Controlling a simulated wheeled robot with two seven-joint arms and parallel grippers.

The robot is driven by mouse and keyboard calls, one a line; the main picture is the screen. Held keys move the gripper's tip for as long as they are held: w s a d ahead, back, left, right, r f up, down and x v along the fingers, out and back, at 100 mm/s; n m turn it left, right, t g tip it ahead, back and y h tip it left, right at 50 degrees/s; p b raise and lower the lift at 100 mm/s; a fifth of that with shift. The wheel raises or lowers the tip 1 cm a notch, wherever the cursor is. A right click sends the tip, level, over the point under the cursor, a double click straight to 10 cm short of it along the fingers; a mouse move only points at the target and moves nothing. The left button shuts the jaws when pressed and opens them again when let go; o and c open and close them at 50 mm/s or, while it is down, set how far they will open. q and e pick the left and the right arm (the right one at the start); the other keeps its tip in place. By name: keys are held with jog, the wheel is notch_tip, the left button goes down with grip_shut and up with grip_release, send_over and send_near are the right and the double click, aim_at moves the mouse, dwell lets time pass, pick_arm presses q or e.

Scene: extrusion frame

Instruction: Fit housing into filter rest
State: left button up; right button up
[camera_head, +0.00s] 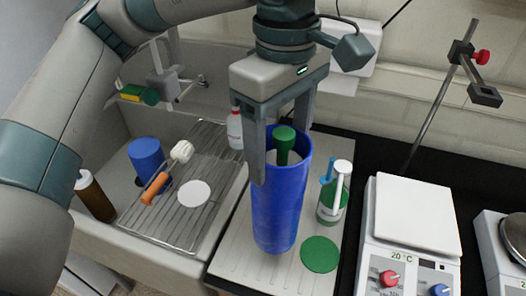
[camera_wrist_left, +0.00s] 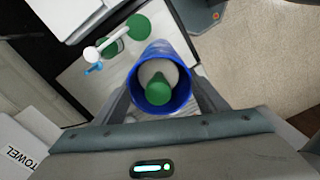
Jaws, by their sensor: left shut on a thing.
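A tall blue cylinder (camera_head: 277,205), which looks like the housing, stands upright over the pale ribbed board. My left gripper (camera_head: 282,155) points down and is shut on its upper part, one finger on each side. In the left wrist view the blue cylinder (camera_wrist_left: 183,93) sits between the fingers. Inside its open top is a white part with a green knob (camera_head: 284,140); the knob also shows in the left wrist view (camera_wrist_left: 159,88). I cannot tell whether the cylinder's base touches the board. I cannot identify the filter rest for sure. My right gripper is not in view.
A green disc (camera_head: 320,254) lies on the board (camera_head: 240,268) right of the cylinder. A green-and-white bottle (camera_head: 333,197) stands behind it. A hotplate (camera_head: 415,215) is at the right. At the left, the sink has a wire rack (camera_head: 168,222), a brush (camera_head: 156,187) and a blue cup (camera_head: 146,155).

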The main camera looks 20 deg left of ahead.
pick_arm(q)
jog(key=s+d+r+b, duration=0.2)
jog(key=s+d+r, duration=0.1)
jog(key=d+r, duration=0.1)
jog(key=shift+s+d, duration=0.25)
jog(key=shift+d, duration=0.45)
jog(key=shift+f, duration=0.1)
